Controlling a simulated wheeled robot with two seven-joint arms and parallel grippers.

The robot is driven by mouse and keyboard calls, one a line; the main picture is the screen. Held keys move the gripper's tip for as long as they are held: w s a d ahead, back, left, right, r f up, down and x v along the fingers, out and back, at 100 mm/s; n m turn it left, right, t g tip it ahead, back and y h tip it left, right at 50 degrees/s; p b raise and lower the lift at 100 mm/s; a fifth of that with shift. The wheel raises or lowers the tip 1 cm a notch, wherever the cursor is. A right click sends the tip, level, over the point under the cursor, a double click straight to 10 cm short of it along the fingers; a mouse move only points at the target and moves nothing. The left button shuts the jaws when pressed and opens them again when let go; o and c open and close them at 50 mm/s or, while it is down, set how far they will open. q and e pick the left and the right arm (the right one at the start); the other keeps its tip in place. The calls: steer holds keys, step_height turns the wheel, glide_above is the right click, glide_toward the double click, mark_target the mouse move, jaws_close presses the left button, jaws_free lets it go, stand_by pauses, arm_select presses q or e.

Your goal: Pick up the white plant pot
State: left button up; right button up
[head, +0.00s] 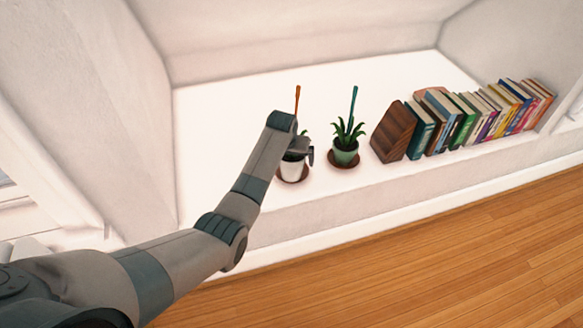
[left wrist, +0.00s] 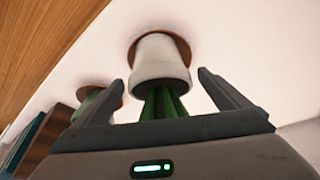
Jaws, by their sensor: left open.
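The white plant pot (head: 292,170) stands on a brown saucer (head: 293,180) on the white ledge, partly hidden behind my left gripper. It also shows in the left wrist view (left wrist: 159,66), upside down in the picture, with green leaves (left wrist: 163,103) below its rim. An orange stick (head: 297,98) rises from it. My left gripper (head: 311,155) is at the pot's upper part. In the left wrist view its two fingers (left wrist: 161,90) are apart, one on each side of the pot, with gaps between. My right gripper is not in view.
A green pot (head: 346,152) with a plant and blue stick stands right of the white one on its own saucer. Further right are a wooden block (head: 393,132) and a row of books (head: 480,112). The ledge (head: 225,115) is clear at left.

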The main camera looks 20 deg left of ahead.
arm_select(q)
steer(key=shift+w+f, duration=0.1)
steer(key=shift+f, duration=0.1)
stand_by(0.3)
steer(key=shift+r, duration=0.1)
steer(key=c, duration=1.8)
steer(key=shift+w+r, duration=0.1)
